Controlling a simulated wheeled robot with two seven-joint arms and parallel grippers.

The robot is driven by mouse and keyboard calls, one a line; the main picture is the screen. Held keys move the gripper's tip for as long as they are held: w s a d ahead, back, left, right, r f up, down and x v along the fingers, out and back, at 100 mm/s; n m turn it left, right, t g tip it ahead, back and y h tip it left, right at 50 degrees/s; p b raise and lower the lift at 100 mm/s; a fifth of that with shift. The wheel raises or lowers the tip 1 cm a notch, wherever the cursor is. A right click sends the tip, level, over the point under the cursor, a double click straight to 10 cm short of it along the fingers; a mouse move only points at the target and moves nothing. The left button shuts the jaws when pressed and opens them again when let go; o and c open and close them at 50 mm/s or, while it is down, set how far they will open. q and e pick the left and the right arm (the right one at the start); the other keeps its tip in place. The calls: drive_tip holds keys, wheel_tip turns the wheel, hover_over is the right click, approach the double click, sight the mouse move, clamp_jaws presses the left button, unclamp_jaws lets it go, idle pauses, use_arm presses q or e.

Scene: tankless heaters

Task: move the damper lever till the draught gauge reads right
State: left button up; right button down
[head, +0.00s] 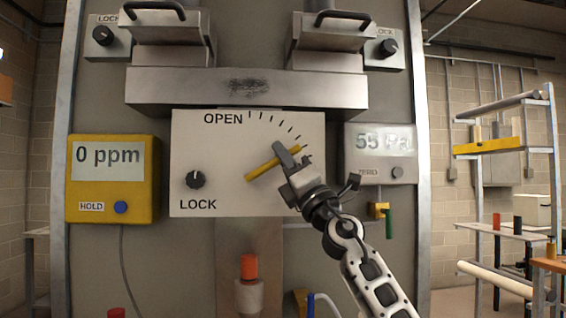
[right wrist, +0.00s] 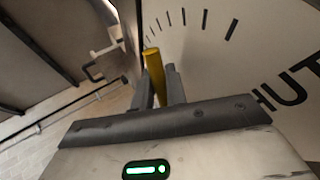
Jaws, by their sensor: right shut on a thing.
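The yellow damper lever (head: 262,168) lies across a white dial plate (head: 230,150) with OPEN at the top and a row of tick marks. It slants from lower left to upper right. My right gripper (head: 287,158) is shut on the lever near its upper right end. In the right wrist view the lever's yellow end (right wrist: 153,66) stands between the two fingers, with ticks and part of the letters "HUT" beside it. The draught gauge (head: 383,143) at the right reads 55 Pa, slightly blurred. My left gripper is not in view.
A black LOCK knob (head: 195,180) sits at the plate's lower left. A yellow meter (head: 113,178) at the left reads 0 ppm. A steel ledge (head: 245,90) juts out above the plate. A red-capped fitting (head: 249,267) and a green-handled valve (head: 389,222) are below.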

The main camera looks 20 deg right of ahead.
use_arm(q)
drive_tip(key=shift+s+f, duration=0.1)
use_arm(e)
drive_tip(key=shift+f+m+t+h, duration=0.1)
drive_tip(key=shift+m+t+h, duration=0.2)
drive_tip(key=shift+h, duration=0.1)
drive_tip(key=c, duration=1.8)
unclamp_jaws()
drive_tip(key=shift+s+d+f, duration=0.1)
drive_tip(key=shift+s+d+f, duration=0.1)
drive_tip(key=shift+s+f, duration=0.1)
drive_tip(key=shift+f, duration=0.1)
use_arm(q)
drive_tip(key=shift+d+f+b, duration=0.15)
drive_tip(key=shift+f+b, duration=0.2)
drive_tip(key=shift+b, duration=0.9)
use_arm(e)
drive_tip(key=v, duration=1.5)
